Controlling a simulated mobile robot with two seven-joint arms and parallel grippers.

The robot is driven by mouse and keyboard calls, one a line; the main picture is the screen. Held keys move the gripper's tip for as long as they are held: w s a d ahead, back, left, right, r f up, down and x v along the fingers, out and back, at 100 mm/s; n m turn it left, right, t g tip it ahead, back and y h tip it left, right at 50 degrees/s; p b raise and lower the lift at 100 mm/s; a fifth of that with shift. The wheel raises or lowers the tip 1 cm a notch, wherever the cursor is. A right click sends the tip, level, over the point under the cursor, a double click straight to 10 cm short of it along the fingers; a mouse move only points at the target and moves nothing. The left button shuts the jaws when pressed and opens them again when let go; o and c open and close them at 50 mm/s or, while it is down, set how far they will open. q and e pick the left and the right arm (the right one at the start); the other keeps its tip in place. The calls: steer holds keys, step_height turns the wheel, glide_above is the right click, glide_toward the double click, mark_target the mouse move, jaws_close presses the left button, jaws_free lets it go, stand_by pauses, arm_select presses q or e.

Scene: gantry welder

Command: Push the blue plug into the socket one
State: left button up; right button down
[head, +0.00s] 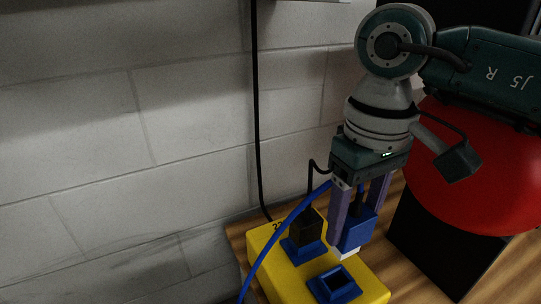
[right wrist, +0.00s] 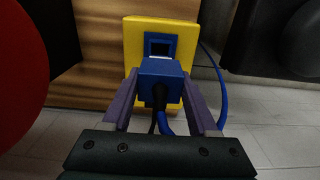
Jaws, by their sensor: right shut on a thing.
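My right gripper (head: 353,228) has its purple fingers shut on the blue plug (head: 361,227), with a pale tip pointing down. The plug is above and slightly right of the empty blue socket (head: 335,284) on the yellow box (head: 373,288), apart from it. In the right wrist view the plug (right wrist: 160,72) is between the fingers, and the socket (right wrist: 160,46) opening shows just beyond it. The socket's number is not readable. A blue cable (head: 268,256) runs from the plug past the box. My left gripper is not in view.
A black plug (head: 306,229) fills the other blue socket (head: 303,251), with its black cable rising behind. The box rests on a wooden surface (head: 412,281) beside a block wall (head: 150,130). A large red round object (head: 470,190) and a dark block stand close on the right.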

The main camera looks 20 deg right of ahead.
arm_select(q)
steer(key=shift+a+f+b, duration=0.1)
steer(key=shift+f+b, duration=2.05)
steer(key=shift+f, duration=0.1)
arm_select(e)
steer(key=shift+f, duration=2.95)
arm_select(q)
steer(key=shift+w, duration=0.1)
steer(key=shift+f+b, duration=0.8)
arm_select(e)
steer(key=shift+f, duration=0.8)
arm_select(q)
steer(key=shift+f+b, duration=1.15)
arm_select(e)
steer(key=shift+f, duration=1.15)
steer(key=shift+c, duration=0.5)
jaws_free()
